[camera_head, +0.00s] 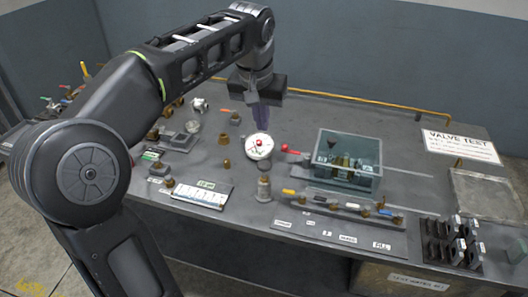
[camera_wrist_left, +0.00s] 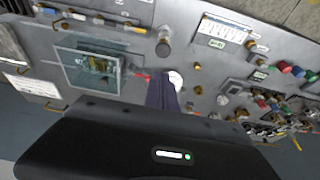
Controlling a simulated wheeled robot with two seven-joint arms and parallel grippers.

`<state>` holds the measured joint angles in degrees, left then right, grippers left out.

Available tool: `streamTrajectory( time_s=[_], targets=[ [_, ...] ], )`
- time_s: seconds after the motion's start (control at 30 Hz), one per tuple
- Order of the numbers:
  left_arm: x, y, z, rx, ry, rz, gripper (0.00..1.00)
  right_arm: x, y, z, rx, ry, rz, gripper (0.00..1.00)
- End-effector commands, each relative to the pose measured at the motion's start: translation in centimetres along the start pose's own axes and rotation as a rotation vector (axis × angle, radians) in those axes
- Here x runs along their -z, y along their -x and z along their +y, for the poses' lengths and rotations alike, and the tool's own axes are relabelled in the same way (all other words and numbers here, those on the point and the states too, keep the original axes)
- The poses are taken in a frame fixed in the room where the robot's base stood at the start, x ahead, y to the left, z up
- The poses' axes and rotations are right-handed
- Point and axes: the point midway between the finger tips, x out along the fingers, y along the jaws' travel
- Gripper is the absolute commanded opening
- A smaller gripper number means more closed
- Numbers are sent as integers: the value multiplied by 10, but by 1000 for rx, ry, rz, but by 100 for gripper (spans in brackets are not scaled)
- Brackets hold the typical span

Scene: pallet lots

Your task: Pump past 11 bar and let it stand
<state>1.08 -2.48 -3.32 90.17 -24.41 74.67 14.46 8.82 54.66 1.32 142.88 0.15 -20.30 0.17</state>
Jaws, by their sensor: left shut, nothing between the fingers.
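A round white gauge (camera_head: 259,147) stands near the middle of the grey bench; its needle is too small to read. In the left wrist view the gauge (camera_wrist_left: 176,79) is partly hidden by my fingers. A red knob (camera_head: 285,147) on a lever sits just right of the gauge and also shows in the left wrist view (camera_wrist_left: 147,77). My left gripper (camera_head: 260,126) points down with its dark purple fingers shut and empty, just behind the gauge in the picture. I cannot tell whether they touch it. My right gripper is not in view.
A metal cylinder (camera_head: 264,188) stands in front. A "VALVE TEST" sign (camera_head: 460,146) lies at the back right, and a black rack (camera_head: 452,240) at the front right. Small valves crowd the left side.

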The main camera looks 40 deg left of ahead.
Motion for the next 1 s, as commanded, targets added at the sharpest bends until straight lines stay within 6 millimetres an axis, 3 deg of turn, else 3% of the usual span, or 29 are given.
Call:
streamTrajectory(
  time_s=[0.47, 0.67, 1.0],
  targets=[
    [0, -6, 0, 1, 0, -3, 0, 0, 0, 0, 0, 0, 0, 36],
    [0, -30, 0, 2, 0, -6, 0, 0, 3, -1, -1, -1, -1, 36],
    [-1, -96, 0, 3, 1, -6, 0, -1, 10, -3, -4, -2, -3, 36]
  ],
)
